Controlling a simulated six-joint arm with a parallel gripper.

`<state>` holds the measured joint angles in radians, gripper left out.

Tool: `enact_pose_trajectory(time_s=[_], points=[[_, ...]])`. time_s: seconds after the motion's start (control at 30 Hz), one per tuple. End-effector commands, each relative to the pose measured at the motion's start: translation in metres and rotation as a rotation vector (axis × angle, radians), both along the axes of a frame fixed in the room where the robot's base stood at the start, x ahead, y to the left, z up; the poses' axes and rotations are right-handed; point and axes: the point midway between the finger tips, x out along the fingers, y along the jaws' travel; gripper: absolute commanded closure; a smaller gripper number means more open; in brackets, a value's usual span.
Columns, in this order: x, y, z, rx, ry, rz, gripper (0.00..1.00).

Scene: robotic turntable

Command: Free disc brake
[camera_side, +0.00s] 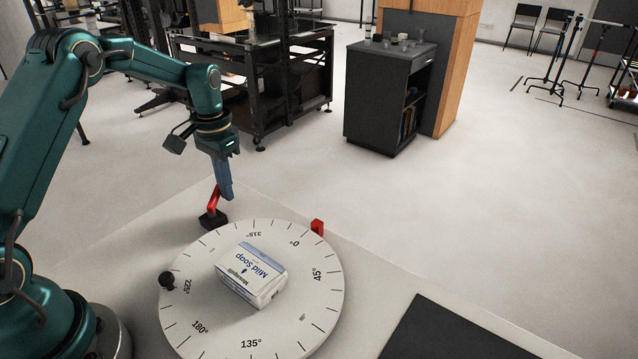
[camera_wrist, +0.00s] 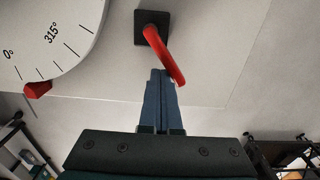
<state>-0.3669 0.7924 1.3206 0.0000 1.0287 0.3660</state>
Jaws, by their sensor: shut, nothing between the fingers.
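The disc brake is a red lever (camera_side: 214,197) on a black square base (camera_side: 213,220), beside the turntable disc (camera_side: 190,325) at its far left edge. In the wrist view the red lever (camera_wrist: 167,52) rises from its base (camera_wrist: 141,20) and curves down to the right. My gripper (camera_side: 228,195) is shut and empty, its fingers pointing down close to the lever. In the wrist view its fingertips (camera_wrist: 161,76) are beside the lever's free end; I cannot tell if they touch it. A Mild Soap box (camera_side: 251,272) lies on the disc.
A black knob (camera_side: 167,279) sits at the disc's left rim. A red pointer (camera_side: 317,227) stands at the rim near the 0° mark. A dark mat (camera_side: 450,335) lies on the table at right. The table between disc and mat is clear.

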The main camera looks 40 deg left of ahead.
Motion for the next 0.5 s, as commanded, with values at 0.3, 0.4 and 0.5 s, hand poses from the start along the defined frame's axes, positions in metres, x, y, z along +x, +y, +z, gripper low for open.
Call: enact_pose_trajectory(time_s=[0.3,0.4,0.5], points=[[-0.0024,0.0066,0.0001,0.000,0.000,-0.001,1.00],[-0.0024,0.0065,0.0001,0.000,0.000,-0.001,1.00],[-0.0024,0.0065,0.0001,0.000,0.000,0.000,1.00]])
